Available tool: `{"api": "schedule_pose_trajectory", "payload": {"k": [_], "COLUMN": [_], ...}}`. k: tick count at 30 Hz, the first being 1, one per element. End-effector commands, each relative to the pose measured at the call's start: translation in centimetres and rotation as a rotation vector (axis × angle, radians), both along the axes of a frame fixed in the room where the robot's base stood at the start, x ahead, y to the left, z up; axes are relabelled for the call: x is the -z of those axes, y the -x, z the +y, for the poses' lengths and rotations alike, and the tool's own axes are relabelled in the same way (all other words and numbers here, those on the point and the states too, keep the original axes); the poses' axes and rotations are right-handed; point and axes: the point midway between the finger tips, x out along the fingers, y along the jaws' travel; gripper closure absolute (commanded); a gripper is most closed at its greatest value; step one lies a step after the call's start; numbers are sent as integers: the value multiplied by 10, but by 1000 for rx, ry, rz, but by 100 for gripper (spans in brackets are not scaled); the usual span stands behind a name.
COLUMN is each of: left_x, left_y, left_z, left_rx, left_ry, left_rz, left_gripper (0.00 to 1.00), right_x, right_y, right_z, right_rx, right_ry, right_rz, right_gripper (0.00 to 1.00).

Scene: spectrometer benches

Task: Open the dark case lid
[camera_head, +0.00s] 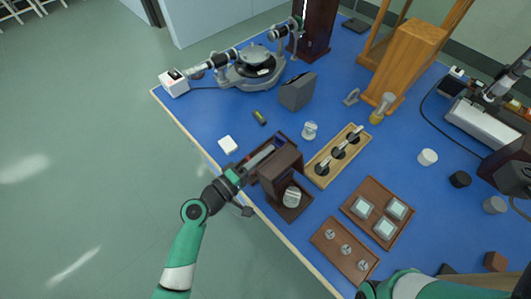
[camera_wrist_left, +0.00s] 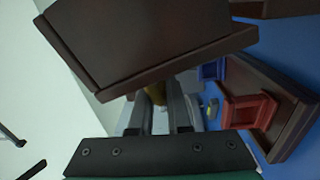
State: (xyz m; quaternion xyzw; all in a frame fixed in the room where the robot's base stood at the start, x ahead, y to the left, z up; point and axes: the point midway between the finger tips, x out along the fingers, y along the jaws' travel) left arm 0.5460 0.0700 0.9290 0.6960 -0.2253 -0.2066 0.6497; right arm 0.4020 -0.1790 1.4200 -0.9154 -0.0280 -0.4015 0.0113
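The dark brown case (camera_head: 277,170) sits near the table's left edge. Its dark lid (camera_wrist_left: 150,45) fills the top of the left wrist view, tilted, with red and blue holders (camera_wrist_left: 250,110) showing beside it. My left gripper (camera_head: 268,153) reaches over the case from the left, against or very near the lid. In the left wrist view its two fingers (camera_wrist_left: 160,95) stand a narrow gap apart. A brownish-yellow thing shows between their tips, partly hidden by the lid's edge. I cannot tell whether they grip it. My right arm shows only at the bottom right, without clear fingertips.
A wooden rack (camera_head: 316,172) with dark-handled pieces stands right of the case. Brown trays (camera_head: 353,224) lie nearer the front. Clear blue table lies between the block and the instrument (camera_head: 250,72).

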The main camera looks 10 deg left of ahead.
Motion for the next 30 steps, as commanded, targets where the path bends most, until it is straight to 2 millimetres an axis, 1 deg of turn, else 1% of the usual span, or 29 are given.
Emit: {"api": "schedule_pose_trajectory", "payload": {"k": [1,4,5,13,16,20,27,30], "left_x": [4,3,3,1,1,0,0,1], "left_y": [1,1,1,1,6,25,71,84], "left_z": [-1,-1,-1,0,4,18,51,61], "left_rx": [3,4,4,2,1,-1,-3,-1], "left_ry": [-4,-3,-3,-1,-1,-1,-1,-1], "left_rz": [6,4,4,2,3,4,4,4], "left_gripper": [77,59,58,58,58,58,58,58], "right_x": [0,0,0,0,-3,-10,-19,-21], "right_y": [0,0,0,0,0,0,0,0], "right_z": [0,0,0,0,0,0,0,0], "right_rx": [0,0,0,0,0,0,0,0], "right_ry": [0,0,0,0,0,0,0,0], "right_rz": [0,0,0,0,0,0,0,0], "right_gripper": [50,50,50,50,50,50,50,50]}}
